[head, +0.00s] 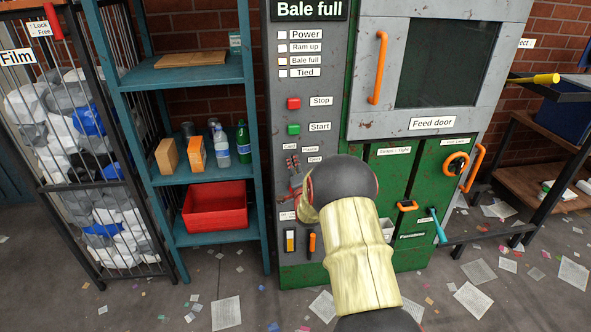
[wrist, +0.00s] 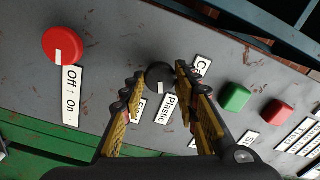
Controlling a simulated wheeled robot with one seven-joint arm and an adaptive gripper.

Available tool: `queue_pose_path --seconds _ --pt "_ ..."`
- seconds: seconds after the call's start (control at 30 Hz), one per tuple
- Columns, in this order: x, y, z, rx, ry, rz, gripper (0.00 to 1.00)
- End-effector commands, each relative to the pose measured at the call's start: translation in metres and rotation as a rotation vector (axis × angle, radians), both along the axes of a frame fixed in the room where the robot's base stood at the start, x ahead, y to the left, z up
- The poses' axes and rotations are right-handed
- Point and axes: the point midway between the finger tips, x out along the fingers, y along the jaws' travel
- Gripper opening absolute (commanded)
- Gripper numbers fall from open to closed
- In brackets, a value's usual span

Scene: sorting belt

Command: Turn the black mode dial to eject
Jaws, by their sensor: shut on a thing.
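The black mode dial (wrist: 158,76) sits on the grey control panel, between my two fingertips in the wrist view. My gripper (wrist: 159,74) is shut on it, with one ridged yellow-and-black finger on each side. White labels surround the dial. The Plastic label (wrist: 169,107) reads clearly, while others are partly covered by my fingers, and I cannot make out an eject label. In the head view my gripper (head: 293,165) is at the panel below the Start button, and my wrist covers part of the panel; the dial cannot be made out there.
A red Off/On knob (wrist: 63,46) is left of the dial in the wrist view. The green start button (wrist: 235,97) and red stop button (wrist: 277,113) are on its right. The teal shelf (head: 205,78) stands close left of the panel. The feed door (head: 425,123) is to the right.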

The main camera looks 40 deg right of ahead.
Motion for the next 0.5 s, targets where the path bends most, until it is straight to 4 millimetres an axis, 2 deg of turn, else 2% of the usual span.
queue_pose_path --seconds 0.5 --pt "0.0 -0.0003 -0.0004 0.361 -0.222 -0.001 0.05"
